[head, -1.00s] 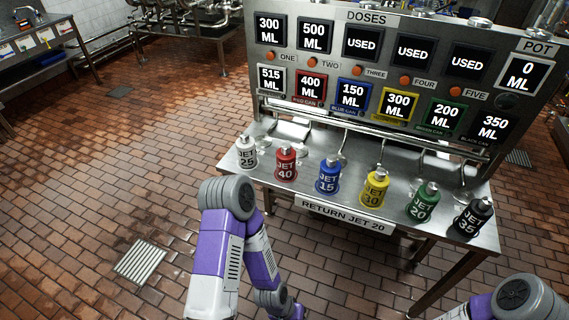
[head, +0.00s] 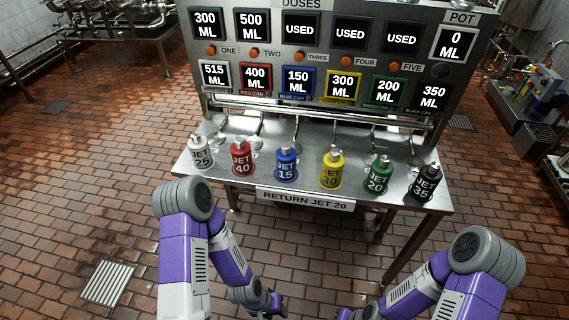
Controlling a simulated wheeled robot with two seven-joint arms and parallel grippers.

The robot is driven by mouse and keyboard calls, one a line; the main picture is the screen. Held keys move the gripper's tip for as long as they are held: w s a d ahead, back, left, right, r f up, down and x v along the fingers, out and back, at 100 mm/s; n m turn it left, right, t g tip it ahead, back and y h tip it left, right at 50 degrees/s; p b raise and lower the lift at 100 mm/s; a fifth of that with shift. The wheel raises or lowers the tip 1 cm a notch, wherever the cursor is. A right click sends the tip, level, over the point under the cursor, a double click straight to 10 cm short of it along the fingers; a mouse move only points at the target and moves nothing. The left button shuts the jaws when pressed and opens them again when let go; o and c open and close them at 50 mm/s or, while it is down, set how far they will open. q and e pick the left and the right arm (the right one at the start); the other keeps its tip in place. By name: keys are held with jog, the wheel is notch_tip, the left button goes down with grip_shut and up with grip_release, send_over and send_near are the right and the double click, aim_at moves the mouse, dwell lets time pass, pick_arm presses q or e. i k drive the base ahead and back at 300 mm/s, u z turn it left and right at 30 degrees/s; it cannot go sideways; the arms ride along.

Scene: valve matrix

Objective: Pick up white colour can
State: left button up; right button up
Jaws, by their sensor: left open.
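The white can (head: 201,152), marked JET 25, stands upright at the left end of the steel table (head: 300,150). Several other cans stand in a row to its right: red (head: 242,158), blue (head: 286,165), yellow (head: 331,170), green (head: 377,175) and black (head: 426,183). My left gripper (head: 271,306) is low at the bottom edge, open and empty, below the table's front edge and well apart from the white can. My right arm reaches down to the bottom edge, and its gripper is out of the picture.
A panel (head: 330,60) with dose screens and orange buttons rises behind the cans. A sign (head: 305,200) reading RETURN JET 20 hangs on the table's front edge. A floor drain (head: 108,283) lies at the lower left.

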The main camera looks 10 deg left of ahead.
aim_at(198, 145)
jog(key=k, duration=0.5)
jog(key=u, duration=2.2)
jog(key=i, duration=1.7)
jog(key=z, duration=1.6)
